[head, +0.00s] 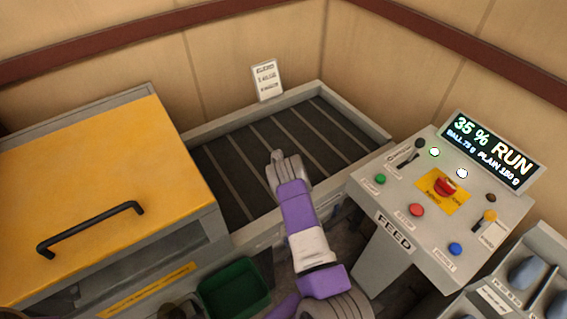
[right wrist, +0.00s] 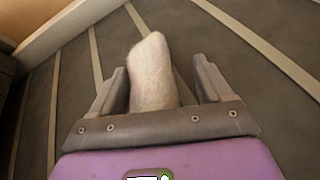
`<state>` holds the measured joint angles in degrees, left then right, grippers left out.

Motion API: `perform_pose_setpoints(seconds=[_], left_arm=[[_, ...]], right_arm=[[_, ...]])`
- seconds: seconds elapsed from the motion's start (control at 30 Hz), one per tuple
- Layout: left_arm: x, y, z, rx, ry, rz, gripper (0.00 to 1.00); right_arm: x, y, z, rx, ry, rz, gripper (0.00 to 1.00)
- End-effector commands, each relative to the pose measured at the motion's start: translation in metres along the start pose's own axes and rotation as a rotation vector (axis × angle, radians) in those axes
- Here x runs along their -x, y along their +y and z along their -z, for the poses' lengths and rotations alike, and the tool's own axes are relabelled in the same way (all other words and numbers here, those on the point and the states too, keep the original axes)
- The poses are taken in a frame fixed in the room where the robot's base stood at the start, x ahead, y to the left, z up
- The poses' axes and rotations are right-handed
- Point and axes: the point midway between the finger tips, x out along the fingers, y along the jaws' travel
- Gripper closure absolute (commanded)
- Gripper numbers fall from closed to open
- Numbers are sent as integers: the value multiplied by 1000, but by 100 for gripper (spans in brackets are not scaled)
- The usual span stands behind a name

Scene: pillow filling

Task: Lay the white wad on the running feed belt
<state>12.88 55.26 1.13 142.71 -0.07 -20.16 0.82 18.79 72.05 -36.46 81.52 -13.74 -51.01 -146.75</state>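The feed belt (head: 236,184) is a dark, slatted bed inside a pale frame, at the back middle of the head view. The display on the control panel reads RUN. My right gripper (head: 283,162) is low over the belt. The right wrist view shows the white wad (right wrist: 153,72), a pale fuzzy roll, between the fingers of this gripper (right wrist: 160,85). The fingers stand apart, with a gap on the wad's right side. Whether the wad's underside touches the belt is hidden. My left gripper cannot be made out in the head view.
A yellow-lidded box (head: 95,185) with a black handle stands left of the belt. The FEED control panel (head: 400,215) with coloured buttons and a display (head: 490,147) stands to the right. A green bin (head: 235,289) sits below in front. A sign (head: 267,80) stands behind the belt.

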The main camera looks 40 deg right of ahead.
Motion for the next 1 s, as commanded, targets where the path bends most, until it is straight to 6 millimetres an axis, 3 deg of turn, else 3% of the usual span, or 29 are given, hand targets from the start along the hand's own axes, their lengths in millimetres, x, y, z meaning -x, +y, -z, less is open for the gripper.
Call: perform_pose_setpoints(seconds=[0.4,1.0], left_arm=[[18,7,-1,0,0,0,16],[19,7,-1,0,0,0,16]], right_arm=[[9,2,-13,0,1,1,22],[106,1,-9,0,2,2,22]])
